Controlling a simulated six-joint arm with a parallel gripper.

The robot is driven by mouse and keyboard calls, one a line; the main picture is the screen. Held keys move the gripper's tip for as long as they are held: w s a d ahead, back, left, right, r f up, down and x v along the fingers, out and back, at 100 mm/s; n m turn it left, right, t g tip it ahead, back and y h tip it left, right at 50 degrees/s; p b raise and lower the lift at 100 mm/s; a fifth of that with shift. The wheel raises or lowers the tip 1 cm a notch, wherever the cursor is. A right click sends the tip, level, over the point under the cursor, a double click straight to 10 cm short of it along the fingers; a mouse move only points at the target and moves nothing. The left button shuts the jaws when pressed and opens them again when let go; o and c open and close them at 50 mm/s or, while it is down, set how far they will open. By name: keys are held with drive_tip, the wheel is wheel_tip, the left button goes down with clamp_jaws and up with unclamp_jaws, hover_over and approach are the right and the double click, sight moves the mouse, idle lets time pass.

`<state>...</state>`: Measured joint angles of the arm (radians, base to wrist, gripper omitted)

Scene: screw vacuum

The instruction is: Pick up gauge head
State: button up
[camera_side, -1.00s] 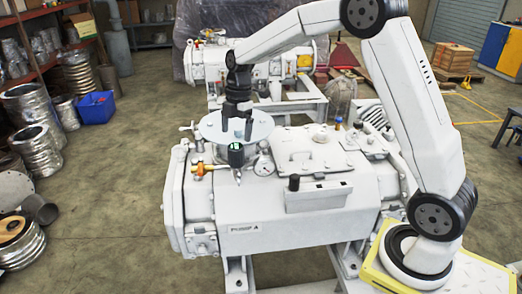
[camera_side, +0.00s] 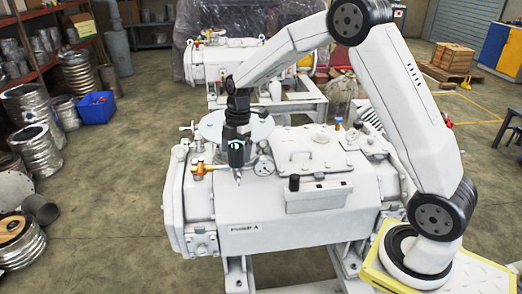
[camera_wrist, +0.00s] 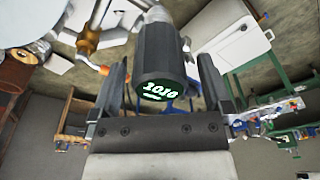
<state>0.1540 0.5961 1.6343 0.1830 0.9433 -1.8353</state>
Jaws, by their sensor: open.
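The gauge head is a black cylinder with a lit green display, on top of a metal fitting on the pump. In the side view the gauge head (camera_side: 236,155) stands at the front edge of a round plate. In the wrist view the gauge head (camera_wrist: 160,58) sits upper middle, its display reading 1010. My gripper (camera_side: 237,134) is over it in the side view, where the fingers blend with the dark head. In the wrist view my gripper (camera_wrist: 162,80) is open, one finger on each side of the head, with gaps showing between.
The round plate (camera_side: 210,127) lies behind the head. A brass-coloured valve (camera_side: 201,168) is close on its left and a round dial gauge (camera_side: 264,166) close on its right. The white pump body (camera_side: 260,230) spreads below.

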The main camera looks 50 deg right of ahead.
drive_tip(key=shift+a+f, duration=0.15)
drive_tip(key=shift+f, duration=0.75)
clamp_jaws()
drive_tip(key=shift+r, duration=0.15)
